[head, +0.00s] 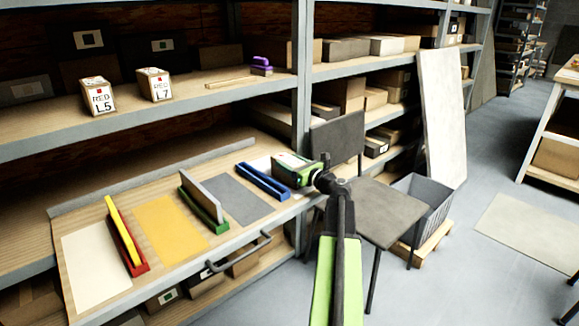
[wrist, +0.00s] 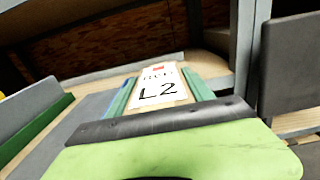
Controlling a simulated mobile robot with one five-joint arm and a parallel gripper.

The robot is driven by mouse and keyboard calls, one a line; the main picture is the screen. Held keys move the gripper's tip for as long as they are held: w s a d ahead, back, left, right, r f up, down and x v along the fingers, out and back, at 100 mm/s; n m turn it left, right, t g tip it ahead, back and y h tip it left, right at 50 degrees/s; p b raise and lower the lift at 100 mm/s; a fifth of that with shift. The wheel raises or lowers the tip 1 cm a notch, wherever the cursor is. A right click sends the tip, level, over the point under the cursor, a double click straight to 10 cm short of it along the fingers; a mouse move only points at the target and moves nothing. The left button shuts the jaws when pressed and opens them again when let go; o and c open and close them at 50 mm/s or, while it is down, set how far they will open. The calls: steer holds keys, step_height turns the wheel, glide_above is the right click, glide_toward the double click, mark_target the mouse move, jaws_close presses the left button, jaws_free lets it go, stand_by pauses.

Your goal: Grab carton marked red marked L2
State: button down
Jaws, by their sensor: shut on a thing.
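The carton marked L2 (wrist: 158,85) shows in the wrist view, with a white label, a red mark and red lettering above the black "L2". Two teal fingers of my gripper (wrist: 160,92) stand on either side of it and are shut on it. In the head view my gripper (head: 297,169) is at the right end of the lower shelf board, and the carton's light top (head: 290,160) shows in it. It is beside the blue holder (head: 262,182). I cannot tell whether the carton is clear of the board.
Cartons marked RED L5 (head: 99,97) and RED L7 (head: 155,85) stand on the upper shelf. A red holder with a yellow panel (head: 126,238) and a green holder with a grey panel (head: 204,203) stand on the lower board. A chair (head: 378,210) is close on the right.

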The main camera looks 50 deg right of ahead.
step_height(320, 180, up, 5)
steer(key=p, duration=0.4)
steer(key=shift+f, duration=0.2)
steer(key=s+d+r+p, duration=0.5)
steer(key=s+r+p, duration=0.1)
steer(key=s, duration=0.4)
steer(key=shift+s+d+r+p, duration=0.15)
steer(key=shift+s+r+p, duration=0.05)
steer(key=shift+p, duration=0.1)
